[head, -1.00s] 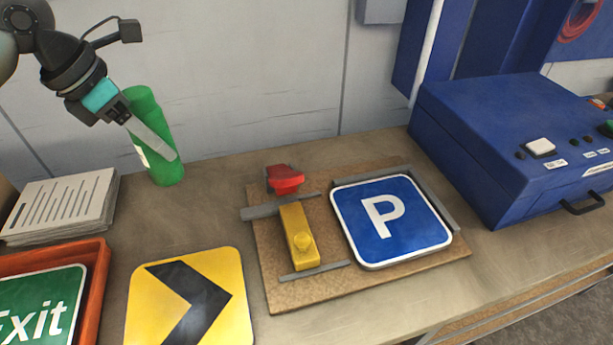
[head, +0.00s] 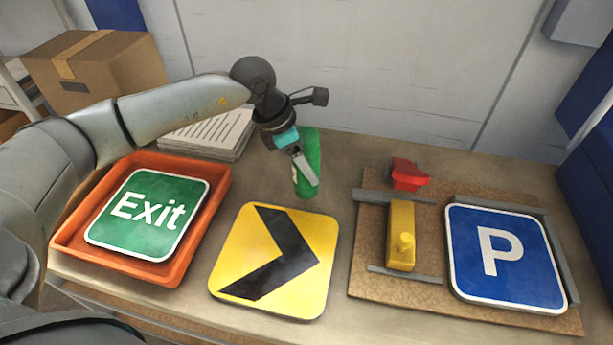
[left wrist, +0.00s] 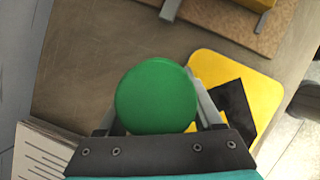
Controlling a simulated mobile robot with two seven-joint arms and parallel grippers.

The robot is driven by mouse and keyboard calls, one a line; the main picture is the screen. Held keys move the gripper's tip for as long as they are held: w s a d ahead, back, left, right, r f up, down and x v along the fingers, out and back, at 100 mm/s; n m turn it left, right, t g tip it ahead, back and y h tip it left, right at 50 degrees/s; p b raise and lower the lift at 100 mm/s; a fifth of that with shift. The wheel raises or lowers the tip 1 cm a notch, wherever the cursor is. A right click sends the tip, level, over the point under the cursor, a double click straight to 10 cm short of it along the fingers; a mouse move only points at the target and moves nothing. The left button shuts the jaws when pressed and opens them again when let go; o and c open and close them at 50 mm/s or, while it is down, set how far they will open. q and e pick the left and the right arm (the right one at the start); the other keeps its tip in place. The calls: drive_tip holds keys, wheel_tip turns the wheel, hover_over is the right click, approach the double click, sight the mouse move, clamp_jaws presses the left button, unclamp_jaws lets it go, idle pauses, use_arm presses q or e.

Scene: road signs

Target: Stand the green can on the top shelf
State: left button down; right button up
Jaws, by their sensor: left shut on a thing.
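The green can (head: 313,150) is upright with a slight tilt at the back of the workbench, behind the yellow arrow sign. My left gripper (head: 304,168) is shut on the green can from the front left. In the left wrist view the can's round green top (left wrist: 156,96) sits between the fingers of the left gripper (left wrist: 160,118). I cannot tell whether the can's base touches the bench. A shelf rack shows only in part at the far left edge (head: 18,88). My right gripper is not in view.
A cardboard box (head: 95,72) stands at the back left. A paper stack (head: 207,133), an orange tray (head: 217,190) with the Exit sign (head: 148,213), the yellow arrow sign (head: 274,258) and a board (head: 372,277) with a clamp and P sign cover much of the workbench.

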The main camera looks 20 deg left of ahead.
use_arm(q)
drive_tip(key=shift+f, duration=2.15)
drive_tip(key=shift+f, duration=0.2)
drive_tip(key=shift+c, duration=0.2)
unclamp_jaws()
drive_tip(key=shift+r, duration=0.15)
